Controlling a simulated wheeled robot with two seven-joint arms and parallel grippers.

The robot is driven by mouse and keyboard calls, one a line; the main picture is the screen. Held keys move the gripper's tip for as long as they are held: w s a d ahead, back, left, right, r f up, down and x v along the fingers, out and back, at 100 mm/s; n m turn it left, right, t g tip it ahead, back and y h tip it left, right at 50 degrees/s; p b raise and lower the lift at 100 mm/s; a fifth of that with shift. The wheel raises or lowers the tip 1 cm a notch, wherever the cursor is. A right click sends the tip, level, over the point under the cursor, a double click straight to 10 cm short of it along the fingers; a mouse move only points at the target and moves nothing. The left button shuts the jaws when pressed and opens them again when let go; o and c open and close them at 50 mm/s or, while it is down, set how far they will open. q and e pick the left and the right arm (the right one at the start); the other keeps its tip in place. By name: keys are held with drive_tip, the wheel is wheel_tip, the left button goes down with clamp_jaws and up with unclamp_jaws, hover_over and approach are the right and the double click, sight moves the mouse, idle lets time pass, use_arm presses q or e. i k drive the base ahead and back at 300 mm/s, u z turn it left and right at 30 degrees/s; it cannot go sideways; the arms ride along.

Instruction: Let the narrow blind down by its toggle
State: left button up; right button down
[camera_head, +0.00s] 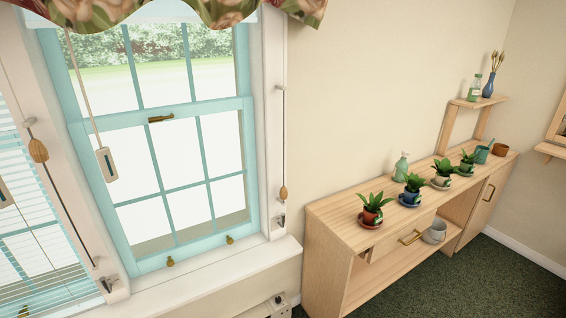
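A teal-framed window (190,110) fills the left centre, with bare glass. A floral valance (150,12) hides its top, and a pale strip shows just under the valance. A wooden toggle (283,193) hangs on a cord along this window's right post. Another wooden toggle (38,150) hangs on a cord on the post to its left. A white slatted blind (30,215) covers the window at the far left, cut by the picture edge. I cannot tell which blind is the narrow one. Neither of my grippers is in view.
A pale rectangular pull (106,164) hangs on a cord before the glass. Metal cleats (279,221) sit on the posts. A wooden console (335,225) with potted plants stands along the right wall. Dark green carpet (480,280) is clear at lower right.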

sight(283, 192)
drive_tip(key=u, duration=0.6)
drive_tip(key=i, duration=0.8)
drive_tip(key=u, duration=0.45)
